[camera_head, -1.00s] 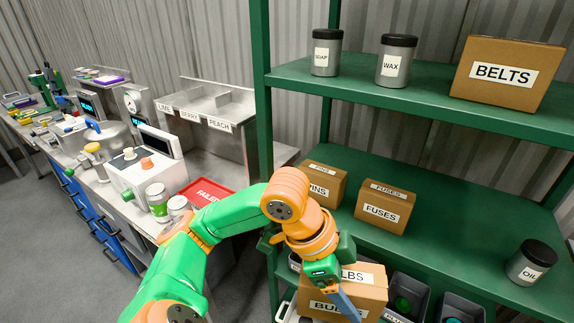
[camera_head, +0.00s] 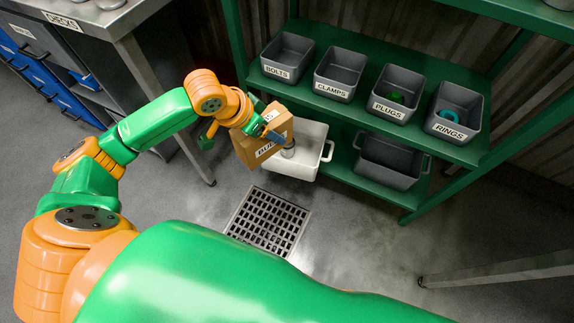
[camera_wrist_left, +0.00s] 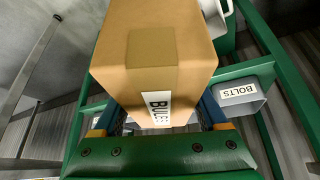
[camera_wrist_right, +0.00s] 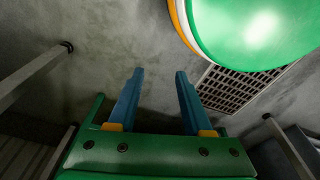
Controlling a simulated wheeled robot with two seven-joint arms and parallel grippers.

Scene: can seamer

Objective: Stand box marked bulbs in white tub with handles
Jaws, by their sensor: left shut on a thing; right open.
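The brown cardboard box marked bulbs (camera_head: 249,150) is held by my left gripper (camera_head: 272,134), tilted, in front of the green rack. It also fills much of the left wrist view (camera_wrist_left: 155,50), between the two blue fingers. The white tub with handles (camera_head: 311,150) is low at the rack's left end, behind and right of the box. The box and gripper hide its left part. A small grey item (camera_head: 288,151) shows at the tub, partly hidden. My right gripper (camera_wrist_right: 159,76) is open and empty over the floor; it is not seen in the head view.
Grey bins marked bolts (camera_head: 287,58), clamps (camera_head: 339,73), plugs (camera_head: 396,91) and rings (camera_head: 454,109) stand on the shelf above. A dark grey tub (camera_head: 389,162) is right of the white one. A floor drain (camera_head: 267,220) and clear floor lie in front. A bench leg stands left.

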